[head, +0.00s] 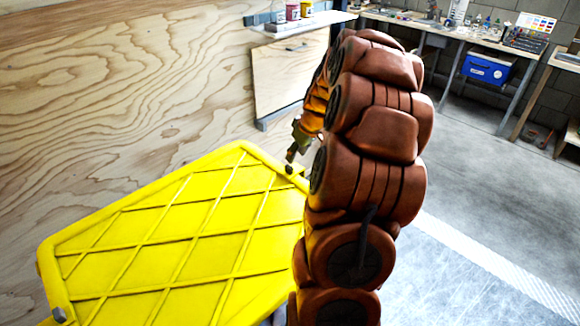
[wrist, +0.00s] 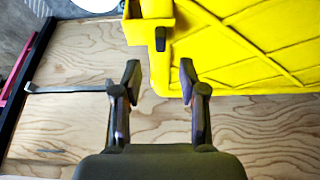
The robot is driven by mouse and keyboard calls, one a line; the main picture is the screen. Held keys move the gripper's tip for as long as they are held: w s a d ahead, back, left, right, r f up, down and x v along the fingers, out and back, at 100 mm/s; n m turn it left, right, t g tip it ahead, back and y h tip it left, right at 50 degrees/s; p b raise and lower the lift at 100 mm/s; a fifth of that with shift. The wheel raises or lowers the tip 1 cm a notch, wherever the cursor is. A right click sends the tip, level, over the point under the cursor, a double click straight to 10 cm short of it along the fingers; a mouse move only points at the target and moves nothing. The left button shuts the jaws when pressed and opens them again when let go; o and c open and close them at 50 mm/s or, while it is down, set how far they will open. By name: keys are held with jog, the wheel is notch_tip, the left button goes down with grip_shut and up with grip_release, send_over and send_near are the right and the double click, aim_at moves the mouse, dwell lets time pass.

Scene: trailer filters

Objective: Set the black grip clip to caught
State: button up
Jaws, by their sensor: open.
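The black grip clip (wrist: 160,39) is a small dark upright tab on the edge of a yellow ribbed panel (wrist: 225,45), beside a yellow box-like part (wrist: 150,28). In the wrist view my gripper (wrist: 159,78) is open and empty. Its two fingers stand apart, with the clip beyond the gap between them and not touched. In the head view my gripper (head: 292,152) is small and partly hidden by my arm, near the far right corner of the yellow panel (head: 160,240). I cannot make out the clip's setting.
A plywood wall (head: 110,110) stands behind the panel. A shelf (head: 300,27) with small jars and a pale cabinet door (head: 290,75) are beyond my gripper. Workbenches with a blue box (head: 489,67) stand at the back right. The grey floor (head: 490,190) at right is open.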

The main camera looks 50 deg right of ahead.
aim_at(289, 167)
jog(key=shift+p+x, duration=0.95)
jog(key=shift+x, duration=2.9)
jog(key=shift+a, duration=0.1)
jog(key=shift+c, duration=0.3)
grip_shut()
